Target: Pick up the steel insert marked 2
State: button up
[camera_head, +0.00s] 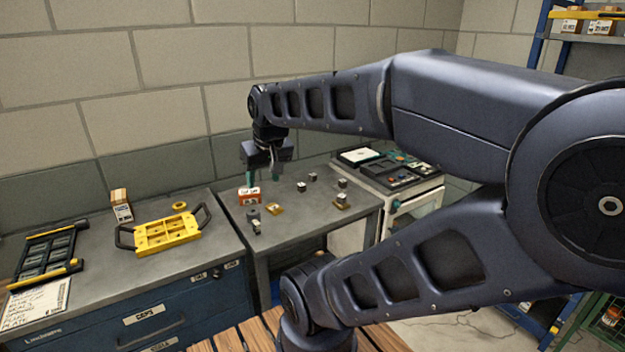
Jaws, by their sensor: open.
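My gripper (264,176) hangs pointing down over the grey bench (290,228), with its fingers apart and nothing seen between them. A small red-and-white box (249,196) stands by the fingertips; I cannot tell whether they touch. Several small steel blocks lie on the bench to the right of my gripper: one block (301,187), another block (313,177) and another block (342,184). A further block (341,201) sits on a brassy base. The markings are too small to read, so I cannot tell which insert bears the 2.
Dark small parts (254,218) and a brassy piece (275,209) lie at the bench's front left. A yellow tray with black handles (165,235), a carton (121,205) and a black rack (47,255) stand on the left cabinet. A dark tool tray (401,172) is at right.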

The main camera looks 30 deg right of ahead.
jog(key=shift+o, duration=0.4)
jog(key=w+d+r+n, duration=0.1)
jog(key=w+d+n, duration=0.15)
jog(key=w, duration=0.45)
jog(key=w+d+r+n, duration=0.1)
jog(key=w+d+r, duration=0.15)
jog(key=w, duration=0.45)
jog(key=n+g+h, duration=0.4)
jog(key=n+h, duration=0.1)
jog(key=n, duration=1)
send_over(313, 174)
jog(key=a, duration=0.3)
notch_tip(313, 174, down, 27)
jog(key=x, duration=0.6)
jog(key=a+x, duration=0.1)
jog(key=x, duration=0.3)
jog(key=shift+s+a+f, duration=0.1)
jog(key=shift+s+f, duration=0.1)
jog(key=shift+f, duration=0.05)
